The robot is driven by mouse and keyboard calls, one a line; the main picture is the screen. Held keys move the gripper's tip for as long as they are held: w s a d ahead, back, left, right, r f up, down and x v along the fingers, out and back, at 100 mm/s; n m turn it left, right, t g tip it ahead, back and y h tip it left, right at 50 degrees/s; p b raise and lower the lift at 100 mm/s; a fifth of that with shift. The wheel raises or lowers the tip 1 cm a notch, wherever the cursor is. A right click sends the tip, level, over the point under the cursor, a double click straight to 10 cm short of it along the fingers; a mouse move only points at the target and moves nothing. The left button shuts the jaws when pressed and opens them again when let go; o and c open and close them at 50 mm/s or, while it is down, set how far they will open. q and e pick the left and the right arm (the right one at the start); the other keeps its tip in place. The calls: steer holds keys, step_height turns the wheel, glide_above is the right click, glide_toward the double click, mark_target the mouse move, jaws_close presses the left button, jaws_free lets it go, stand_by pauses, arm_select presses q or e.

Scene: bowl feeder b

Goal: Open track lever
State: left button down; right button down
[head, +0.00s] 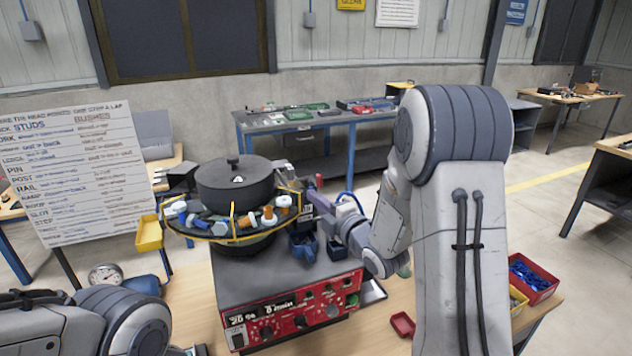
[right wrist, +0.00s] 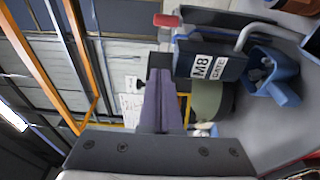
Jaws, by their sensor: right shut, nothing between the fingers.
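The bowl feeder has a dark lidded bowl (head: 235,188) with a yellow-edged track (head: 210,236) carrying orange, white and blue parts around it. My right gripper (head: 312,190) is at the right side of the bowl, beside the track's end. In the right wrist view my right gripper (right wrist: 160,65) is shut and empty. Just beyond its tips is a dark block with a label reading M8 GATE (right wrist: 205,66). A red-ended lever (right wrist: 167,20) sticks out beside that block, apart from the fingertips. My left gripper is out of view.
The feeder stands on a red control box (head: 290,312) on a wooden table. A blue cup (right wrist: 272,80) hangs near the gate. A red bin (head: 533,278) of blue parts and a small red tray (head: 402,325) lie to the right. A written whiteboard (head: 85,175) stands at left.

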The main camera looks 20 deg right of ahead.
mark_target(316, 184)
steer(key=p+x, duration=0.3)
steer(key=x, duration=0.4)
steer(key=shift+w+a+r, duration=0.1)
steer(key=shift+w+r, duration=0.1)
steer(key=shift+w, duration=0.05)
steer(key=d+p, duration=0.2)
steer(key=d, duration=0.1)
steer(key=shift+s+d, duration=0.35)
steer(key=shift+d+f, duration=0.15)
steer(key=shift+f, duration=0.05)
